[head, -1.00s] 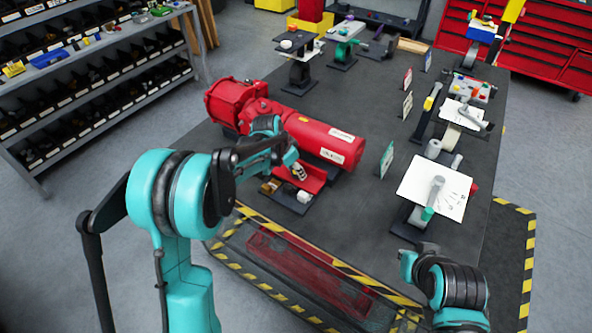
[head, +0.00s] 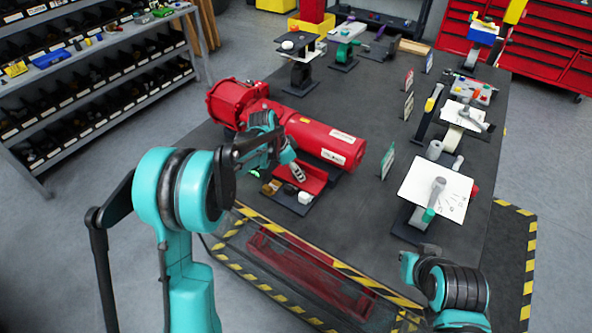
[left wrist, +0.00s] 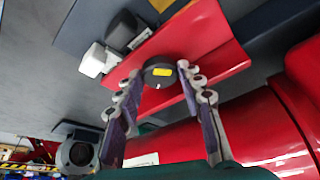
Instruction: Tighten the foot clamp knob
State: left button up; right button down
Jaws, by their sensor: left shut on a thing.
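The foot clamp knob (left wrist: 160,75) is a round black knob with a yellow mark, on the red foot (left wrist: 205,40) of the red valve actuator (head: 318,138). My left gripper (left wrist: 160,72) has its fingertips on either side of the knob and is shut on it. My right gripper (head: 408,264) is at the lower right by the table's front edge, away from the actuator. Its fingers do not show clearly.
A white block (head: 304,197) and a brown block (head: 271,187) sit on a dark plate in front of the foot. Small signs (head: 387,160) and a stand with a white sheet (head: 438,190) are to the right. The table (head: 370,215) is bare between them.

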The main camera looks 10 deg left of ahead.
pick_arm(q)
jog(key=o, duration=1.2)
jog(key=shift+c, duration=0.2)
